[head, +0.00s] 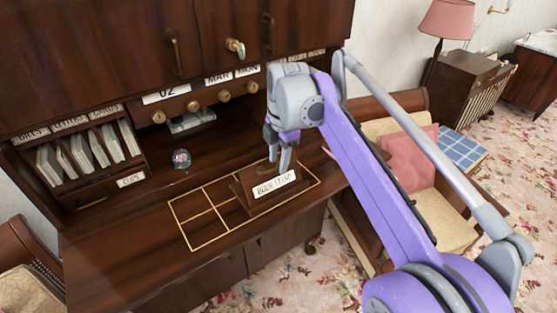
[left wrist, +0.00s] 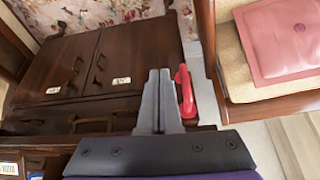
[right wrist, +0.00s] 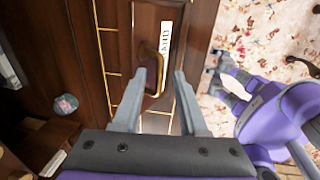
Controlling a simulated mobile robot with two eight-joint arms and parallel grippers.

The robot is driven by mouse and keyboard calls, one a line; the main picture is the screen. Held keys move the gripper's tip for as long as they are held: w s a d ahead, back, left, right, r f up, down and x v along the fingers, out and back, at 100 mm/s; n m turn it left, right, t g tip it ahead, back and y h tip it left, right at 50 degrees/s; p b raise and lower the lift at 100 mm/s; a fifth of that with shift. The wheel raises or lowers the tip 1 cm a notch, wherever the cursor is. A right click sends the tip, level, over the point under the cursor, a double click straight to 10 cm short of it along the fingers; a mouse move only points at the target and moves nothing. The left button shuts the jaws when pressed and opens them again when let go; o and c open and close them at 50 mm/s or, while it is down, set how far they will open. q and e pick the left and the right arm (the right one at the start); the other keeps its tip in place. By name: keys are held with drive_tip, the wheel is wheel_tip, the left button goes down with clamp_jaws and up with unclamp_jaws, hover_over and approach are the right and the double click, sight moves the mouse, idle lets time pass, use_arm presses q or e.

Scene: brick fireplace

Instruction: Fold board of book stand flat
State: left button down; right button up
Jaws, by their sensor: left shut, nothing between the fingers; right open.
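The book stand (head: 249,187) is a dark wood piece with a white "BOOK STAND" label (head: 274,184), standing on the desk inside a yellow outlined grid. Its board appears tilted up rather than flat. In the right wrist view the stand (right wrist: 146,22) carries a brass handle (right wrist: 150,70). My right gripper (head: 279,160) points down at the stand from above; in its wrist view the open fingers (right wrist: 160,80) lie either side of the handle's near part. Whether they touch it I cannot tell. My left gripper (left wrist: 160,75) is shut and empty, away from the stand and outside the head view.
The desk (head: 130,240) has free room left of the stand. A small glass globe (head: 181,158) stands near the drawers. Letter slots (head: 85,155) are at left. A red handle-like object (left wrist: 185,90) shows beside my left fingers. A cushioned chair (head: 430,215) is at right.

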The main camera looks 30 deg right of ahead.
clamp_jaws()
idle(1.5)
